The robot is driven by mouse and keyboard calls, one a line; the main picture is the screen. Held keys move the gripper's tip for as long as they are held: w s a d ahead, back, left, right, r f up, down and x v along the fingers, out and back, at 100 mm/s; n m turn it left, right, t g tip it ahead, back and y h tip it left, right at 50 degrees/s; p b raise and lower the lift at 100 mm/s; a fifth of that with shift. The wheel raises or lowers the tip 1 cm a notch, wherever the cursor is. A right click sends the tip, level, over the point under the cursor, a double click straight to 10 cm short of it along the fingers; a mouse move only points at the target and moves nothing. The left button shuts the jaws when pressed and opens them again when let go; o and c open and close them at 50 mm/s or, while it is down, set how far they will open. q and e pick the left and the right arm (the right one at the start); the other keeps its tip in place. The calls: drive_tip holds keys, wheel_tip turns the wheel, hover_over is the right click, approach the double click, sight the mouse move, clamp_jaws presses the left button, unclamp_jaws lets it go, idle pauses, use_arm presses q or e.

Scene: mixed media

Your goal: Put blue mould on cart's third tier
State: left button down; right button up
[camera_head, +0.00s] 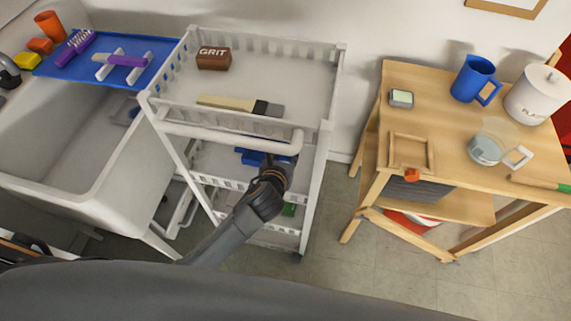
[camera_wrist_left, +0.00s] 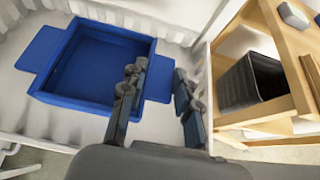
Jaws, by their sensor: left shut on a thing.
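The blue mould (camera_head: 252,150) shows under the top tier of the white cart (camera_head: 306,125), in the gap above the middle tier's rail. In the left wrist view the mould (camera_wrist_left: 97,62) is a square tray with side tabs, level over a white slatted tier (camera_wrist_left: 40,118). My left gripper (camera_head: 269,161) reaches into the cart from the front. Its fingers (camera_wrist_left: 160,85) are either side of the mould's right tab, shut on it. I cannot tell whether the mould touches the tier. My right gripper is out of view.
A brown GRIT block (camera_head: 213,58) and a brush (camera_head: 238,104) lie on the cart's top tier. A sink (camera_head: 60,135) is at left. A wooden table (camera_head: 455,130) stands at right, with a blue mug (camera_head: 472,80), a white jar (camera_head: 537,95) and a glass pitcher (camera_head: 487,148).

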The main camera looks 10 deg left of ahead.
use_arm(q)
drive_tip(key=f, duration=0.2)
drive_tip(key=shift+w+f+b, duration=0.25)
drive_tip(key=shift+f+b, duration=0.15)
drive_tip(key=shift+f, duration=0.8)
wheel_tip(320, 180, down, 3)
drive_tip(key=shift+r+b, duration=0.1)
drive_tip(key=shift+b, duration=0.6)
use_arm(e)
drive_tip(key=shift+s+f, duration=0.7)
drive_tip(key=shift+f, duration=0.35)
use_arm(q)
drive_tip(key=c, duration=1)
unclamp_jaws()
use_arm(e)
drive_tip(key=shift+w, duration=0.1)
use_arm(q)
drive_tip(key=shift+s+r, duration=0.15)
drive_tip(key=p+v, duration=0.1)
drive_tip(key=v, duration=1.1)
drive_tip(key=shift+p, duration=0.35)
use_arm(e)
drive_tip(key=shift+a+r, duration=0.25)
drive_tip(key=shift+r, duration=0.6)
